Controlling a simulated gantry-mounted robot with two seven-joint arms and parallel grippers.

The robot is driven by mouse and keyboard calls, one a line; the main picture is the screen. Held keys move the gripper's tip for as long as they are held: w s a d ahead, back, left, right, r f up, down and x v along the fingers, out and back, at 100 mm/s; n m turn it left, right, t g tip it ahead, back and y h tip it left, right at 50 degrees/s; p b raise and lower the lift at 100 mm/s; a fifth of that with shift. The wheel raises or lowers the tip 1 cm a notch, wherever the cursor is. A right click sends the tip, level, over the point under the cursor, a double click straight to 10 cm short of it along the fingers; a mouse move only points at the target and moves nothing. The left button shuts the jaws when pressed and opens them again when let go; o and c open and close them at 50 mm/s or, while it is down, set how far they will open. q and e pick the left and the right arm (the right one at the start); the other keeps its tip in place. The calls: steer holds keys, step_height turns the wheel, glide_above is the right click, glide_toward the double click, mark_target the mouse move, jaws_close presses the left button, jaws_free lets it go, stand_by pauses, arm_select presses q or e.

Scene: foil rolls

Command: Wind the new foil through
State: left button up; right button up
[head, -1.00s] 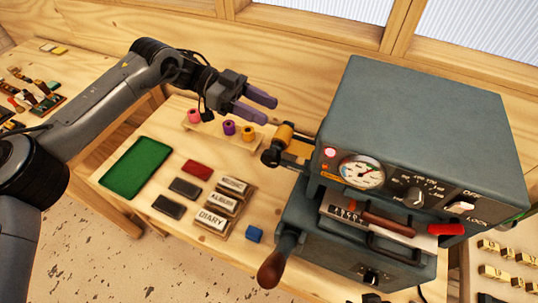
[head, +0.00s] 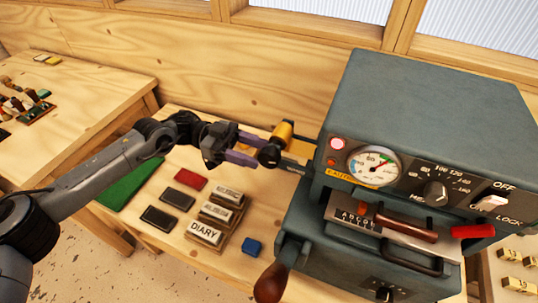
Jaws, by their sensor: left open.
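The grey-green stamping machine (head: 430,105) stands at the right. On its left side a gold foil roll (head: 284,131) sits on a holder, with a round black knob (head: 270,155) in front of it. My left gripper (head: 256,151) has its two purple fingers open and pointing right at the knob. The fingertips are at or just beside the knob; I cannot tell whether they touch it. The small foil rolls on their rack are hidden behind my left gripper and arm. My right gripper is not in view.
Several coloured blocks, including a red one (head: 190,179), and lettered blocks such as DIARY (head: 206,232) lie on the bench below my arm. A green mat (head: 133,186) is partly covered by my arm. A wooden-handled lever (head: 271,283) sticks out at the machine's front left.

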mark_target(262, 150)
arm_select(q)
steer(key=shift+x, duration=2.15)
steer(key=shift+c, duration=0.5)
jaws_close()
steer(key=shift+r+t+y+p, duration=0.3)
steer(key=shift+t+y+p, duration=0.1)
steer(key=shift+y+p, duration=0.95)
steer(key=t+y+p, duration=0.1)
steer(key=y+p, duration=0.2)
steer(key=p, duration=0.1)
steer(key=shift+d+f, duration=0.1)
steer(key=shift+f+y+p, duration=0.2)
steer(key=shift+y+p, duration=0.35)
steer(key=shift+p, duration=0.05)
steer(key=shift+o, duration=0.5)
jaws_free()
